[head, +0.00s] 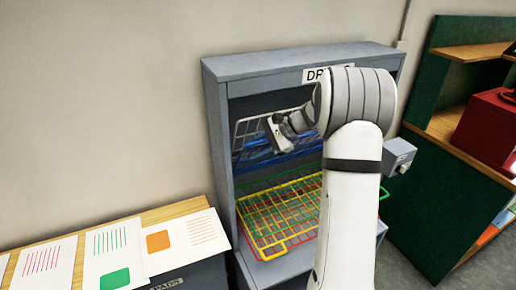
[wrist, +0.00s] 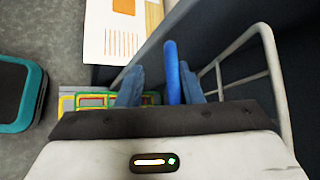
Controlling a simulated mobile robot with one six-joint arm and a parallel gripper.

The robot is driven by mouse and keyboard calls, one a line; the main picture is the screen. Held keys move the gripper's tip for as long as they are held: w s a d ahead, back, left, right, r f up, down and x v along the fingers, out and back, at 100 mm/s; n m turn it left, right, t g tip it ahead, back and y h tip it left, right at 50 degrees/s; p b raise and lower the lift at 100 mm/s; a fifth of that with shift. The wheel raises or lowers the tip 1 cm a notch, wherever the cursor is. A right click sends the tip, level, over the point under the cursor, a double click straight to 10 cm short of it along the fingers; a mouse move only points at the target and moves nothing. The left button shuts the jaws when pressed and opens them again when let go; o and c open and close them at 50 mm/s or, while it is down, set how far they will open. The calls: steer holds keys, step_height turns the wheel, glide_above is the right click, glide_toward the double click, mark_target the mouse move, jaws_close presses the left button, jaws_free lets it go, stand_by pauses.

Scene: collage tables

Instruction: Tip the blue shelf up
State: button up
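The blue shelf (head: 256,154) is a wire rack in the grey drying cabinet, seen partly through a pale wire shelf (head: 243,128) that stands tilted up. My gripper (head: 280,132) is at the blue shelf's level, its fingertips hard to make out in the head view. In the wrist view my two fingers (wrist: 160,72) stand apart with a blue bar (wrist: 172,68) between them. The bar lies close to the right finger, with a gap at the left one. My arm hides the blue shelf's right part.
Yellow (head: 266,240), green and red wire shelves lie below, roughly flat. The grey cabinet (head: 216,140) encloses them. A table with printed sheets (head: 108,252) stands left; a green shelf unit (head: 438,190) with a red box (head: 490,130) stands right.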

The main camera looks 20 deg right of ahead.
steer(key=b+v, duration=0.1)
steer(key=v, duration=0.7)
steer(key=shift+b, duration=0.35)
steer(key=s+a+n+g+h, duration=0.1)
steer(key=s+a+n+h, duration=0.4)
steer(key=s, duration=0.6)
steer(key=s+a+n+g+h, duration=0.15)
steer(key=s+a+n, duration=0.35)
steer(key=s, duration=0.6)
steer(key=s+f+n+t+h, duration=0.2)
steer(key=s+n+h, duration=0.1)
steer(key=s, duration=0.6)
steer(key=shift+a+f+n, duration=0.35)
steer(key=shift+n, duration=0.15)
steer(key=shift+t+h, duration=0.25)
